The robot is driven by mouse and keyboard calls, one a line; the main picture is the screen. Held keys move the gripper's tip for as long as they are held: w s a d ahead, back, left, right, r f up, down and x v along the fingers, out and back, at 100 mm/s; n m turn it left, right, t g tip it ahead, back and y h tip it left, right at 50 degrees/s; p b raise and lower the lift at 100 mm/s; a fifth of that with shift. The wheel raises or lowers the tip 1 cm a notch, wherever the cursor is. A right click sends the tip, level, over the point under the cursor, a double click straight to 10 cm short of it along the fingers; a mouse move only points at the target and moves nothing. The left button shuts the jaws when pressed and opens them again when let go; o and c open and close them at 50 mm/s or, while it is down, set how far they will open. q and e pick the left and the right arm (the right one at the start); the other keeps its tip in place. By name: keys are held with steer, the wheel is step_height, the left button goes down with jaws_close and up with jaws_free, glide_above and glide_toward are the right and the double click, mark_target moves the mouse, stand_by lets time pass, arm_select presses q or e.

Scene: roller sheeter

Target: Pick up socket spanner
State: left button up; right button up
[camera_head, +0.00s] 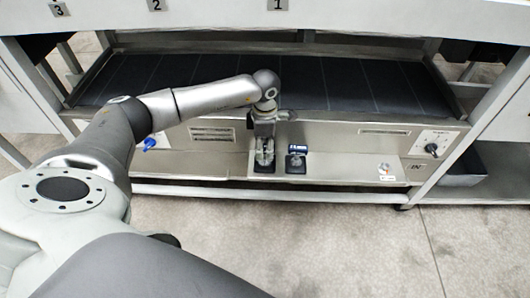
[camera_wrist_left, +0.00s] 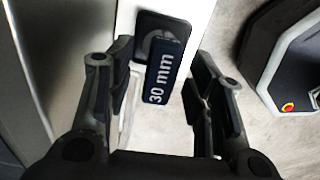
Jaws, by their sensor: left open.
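A dark blue block marked "30 mm" (camera_wrist_left: 163,78) shows between my left gripper's fingers in the left wrist view. Behind it is a black base with a grey round shape (camera_wrist_left: 151,26), likely the socket spanner's holder; I cannot make out the spanner for sure. In the head view, my left gripper (camera_head: 264,154) points down over the steel ledge, its fingers apart. Next to it on the right stands a black holder with a blue label (camera_head: 297,160). What lies directly under the gripper is mostly hidden. My right gripper is not in view.
The steel ledge (camera_head: 340,168) runs along the machine's front, below a dark belt (camera_head: 350,85). A black knob (camera_head: 431,149) is at the right and a blue knob (camera_head: 150,143) at the left. The ledge right of the holder is largely free.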

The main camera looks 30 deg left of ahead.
arm_select(q)
steer(key=shift+f, duration=0.25)
steer(key=c, duration=1.1)
jaws_close()
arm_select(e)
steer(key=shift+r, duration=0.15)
arm_select(q)
steer(key=shift+r, duration=0.15)
steer(key=shift+r, duration=0.6)
step_height(320, 180, up, 2)
steer(key=shift+s+d+r+p, duration=0.15)
steer(key=shift+r+p, duration=0.1)
steer(key=shift+p, duration=0.35)
steer(key=s+d+r+p, duration=0.2)
steer(key=s+d+r, duration=0.7)
steer(key=s, duration=0.1)
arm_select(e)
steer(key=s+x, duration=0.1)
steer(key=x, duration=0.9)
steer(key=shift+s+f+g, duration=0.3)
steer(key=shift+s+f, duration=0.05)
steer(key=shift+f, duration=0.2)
arm_select(q)
steer(key=shift+d, duration=0.1)
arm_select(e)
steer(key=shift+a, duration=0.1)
